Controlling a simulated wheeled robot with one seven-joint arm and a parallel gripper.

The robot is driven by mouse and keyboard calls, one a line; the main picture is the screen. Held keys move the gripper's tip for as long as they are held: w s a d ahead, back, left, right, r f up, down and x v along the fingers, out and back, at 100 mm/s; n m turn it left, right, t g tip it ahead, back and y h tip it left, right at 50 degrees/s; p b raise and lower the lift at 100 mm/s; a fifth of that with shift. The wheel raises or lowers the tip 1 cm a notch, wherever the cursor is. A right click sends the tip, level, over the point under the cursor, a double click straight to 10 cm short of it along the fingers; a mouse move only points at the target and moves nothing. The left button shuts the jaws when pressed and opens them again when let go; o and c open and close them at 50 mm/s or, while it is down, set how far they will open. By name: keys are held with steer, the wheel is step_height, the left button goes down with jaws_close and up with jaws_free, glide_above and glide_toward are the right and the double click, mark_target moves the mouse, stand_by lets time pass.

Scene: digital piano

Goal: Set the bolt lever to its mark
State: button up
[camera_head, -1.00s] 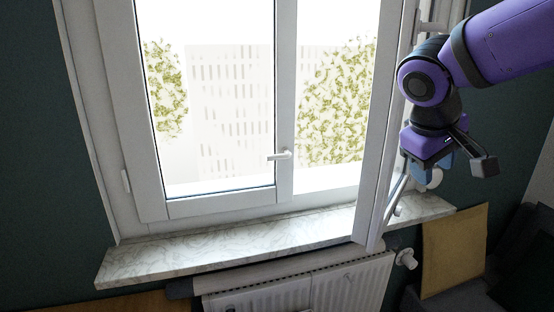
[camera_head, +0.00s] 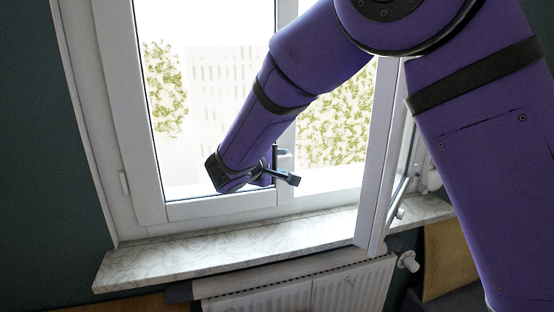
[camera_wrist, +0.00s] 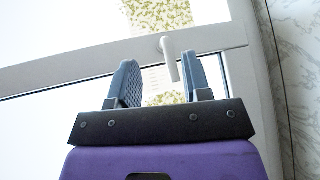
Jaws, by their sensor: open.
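The bolt lever is a white window handle (camera_wrist: 170,58) on the middle upright of the window. In the wrist view it shows between my two blue fingertips, closer to the right one. My gripper (camera_wrist: 162,78) is open, with a gap on both sides of the lever. I cannot tell whether the lever's end is inside the jaws or just beyond them. In the head view my wrist and gripper body cover most of the lever; part of its mount (camera_head: 284,157) shows beside them. I cannot make out a mark.
The left window sash (camera_head: 153,205) is closed, and another sash (camera_head: 374,190) stands open into the room on the right. A marble sill (camera_head: 215,247) runs below. A radiator (camera_head: 300,292) with a valve knob (camera_head: 407,262) is under it.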

steer(key=w+a+f+n+t, duration=0.1)
steer(key=w+a+f+t, duration=0.1)
steer(key=a, duration=0.3)
steer(key=shift+y, duration=0.3)
steer(key=x, duration=1)
steer(key=shift+d+f, duration=0.1)
steer(key=shift+f, duration=0.05)
jaws_close()
